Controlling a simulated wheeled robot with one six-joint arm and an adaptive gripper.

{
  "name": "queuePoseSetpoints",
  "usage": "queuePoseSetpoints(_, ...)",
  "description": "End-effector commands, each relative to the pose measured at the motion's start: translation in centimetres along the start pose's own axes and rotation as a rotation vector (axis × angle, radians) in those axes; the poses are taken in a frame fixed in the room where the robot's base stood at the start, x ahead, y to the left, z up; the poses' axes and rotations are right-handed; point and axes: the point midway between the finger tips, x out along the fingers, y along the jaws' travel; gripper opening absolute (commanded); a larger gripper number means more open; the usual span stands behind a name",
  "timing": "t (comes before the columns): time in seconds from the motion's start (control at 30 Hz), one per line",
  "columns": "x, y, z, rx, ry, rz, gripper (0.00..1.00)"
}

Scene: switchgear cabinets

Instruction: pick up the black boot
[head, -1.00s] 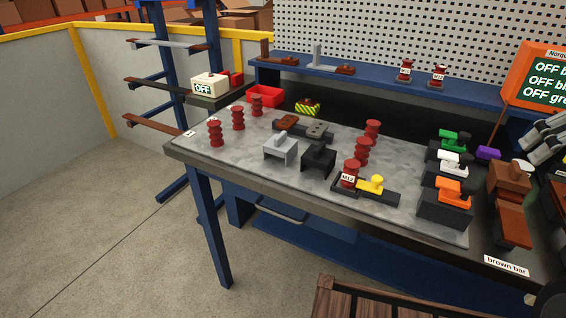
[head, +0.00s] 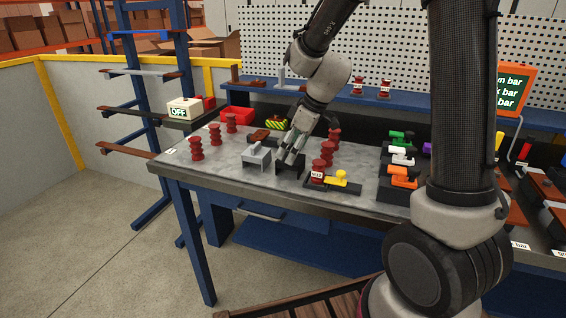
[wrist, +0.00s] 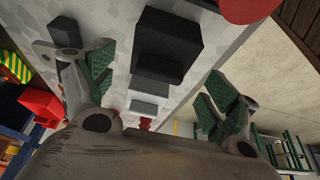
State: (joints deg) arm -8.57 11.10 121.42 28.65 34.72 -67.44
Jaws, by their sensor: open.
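The black boot (head: 290,168) stands on the grey bench top, just right of a light grey boot (head: 257,156). My gripper (head: 289,153) is above the black boot, pointing down, and hides part of it in the head view. In the wrist view the black boot (wrist: 165,52) shows between and beyond the spread green-padded fingers of my gripper (wrist: 158,88). The fingers are apart and nothing is held. I cannot tell how much height is left between the fingertips and the boot.
Red insulators (head: 322,162) stand close to the right of the black boot, with a yellow-handled piece (head: 338,178) in front. Coloured-handled blocks (head: 401,177) stand further right. A red tray (head: 237,113) and several red insulators (head: 196,149) are to the left.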

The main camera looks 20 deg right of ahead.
Motion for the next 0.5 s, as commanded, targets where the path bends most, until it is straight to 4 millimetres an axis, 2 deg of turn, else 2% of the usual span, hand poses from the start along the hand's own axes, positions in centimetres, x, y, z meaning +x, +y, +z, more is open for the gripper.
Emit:
queuePoseSetpoints(0.3,4.6,0.0,0.0,0.000,-0.002,-0.001,0.88)
queuePoseSetpoints(0.5,5.1,0.0,-0.1,0.002,0.001,0.001,0.88)
